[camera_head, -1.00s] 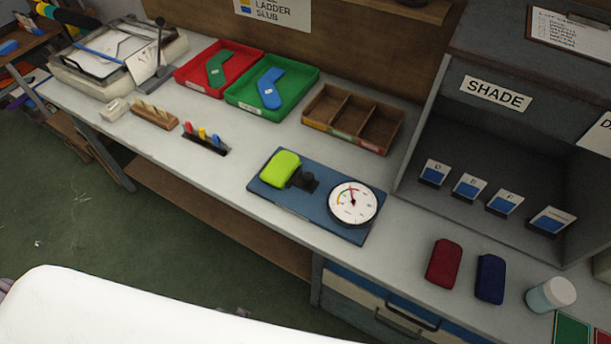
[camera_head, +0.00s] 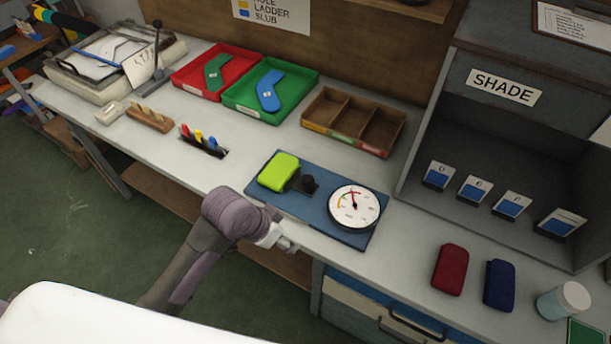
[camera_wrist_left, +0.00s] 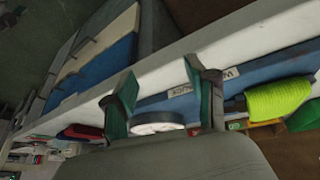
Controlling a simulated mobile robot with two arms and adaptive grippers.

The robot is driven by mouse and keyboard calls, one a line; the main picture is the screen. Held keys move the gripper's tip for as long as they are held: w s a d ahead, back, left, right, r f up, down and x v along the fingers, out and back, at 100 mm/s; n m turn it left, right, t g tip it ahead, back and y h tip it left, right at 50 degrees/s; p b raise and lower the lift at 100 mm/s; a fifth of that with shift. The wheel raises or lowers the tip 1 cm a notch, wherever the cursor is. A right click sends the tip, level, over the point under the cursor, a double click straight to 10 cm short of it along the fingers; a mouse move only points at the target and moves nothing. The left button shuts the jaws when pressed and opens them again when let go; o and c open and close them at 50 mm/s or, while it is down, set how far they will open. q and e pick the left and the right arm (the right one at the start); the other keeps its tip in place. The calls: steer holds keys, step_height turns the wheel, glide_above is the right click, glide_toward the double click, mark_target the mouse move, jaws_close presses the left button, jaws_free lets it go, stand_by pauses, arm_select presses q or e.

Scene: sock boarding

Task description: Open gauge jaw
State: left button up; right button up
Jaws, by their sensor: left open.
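The gauge is a blue base plate (camera_head: 262,201) on the bench, with a white round dial (camera_head: 354,206), a small black jaw part with a knob (camera_head: 306,183) and a lime-green padded piece (camera_head: 279,172) beside it. I cannot tell whether the jaw is open. My left gripper (camera_head: 288,245) is at the bench's front edge, in front of the plate and apart from the jaw. In the left wrist view, its two green-black fingers (camera_wrist_left: 160,78) are spread and empty. The dial (camera_wrist_left: 157,126) shows between them, and the lime-green piece (camera_wrist_left: 278,98) lies right of them. My right gripper is out of view.
Red (camera_head: 183,84) and green (camera_head: 233,99) trays and a wooden divided box (camera_head: 313,125) stand behind the gauge. The grey SHADE cabinet (camera_head: 455,115), a red case (camera_head: 450,269), a navy case (camera_head: 499,284) and a jar (camera_head: 563,300) are to the right.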

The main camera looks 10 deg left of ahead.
arm_select(q)
steer(key=w+r+m, duration=0.4)
steer(key=w+r, duration=0.5)
steer(key=m+g, duration=0.1)
steer(key=m, duration=0.1)
glide_toward(307, 178)
steer(key=x, duration=0.9)
steer(key=shift+p, duration=0.35)
steer(key=shift+r, duration=0.1)
jaws_close()
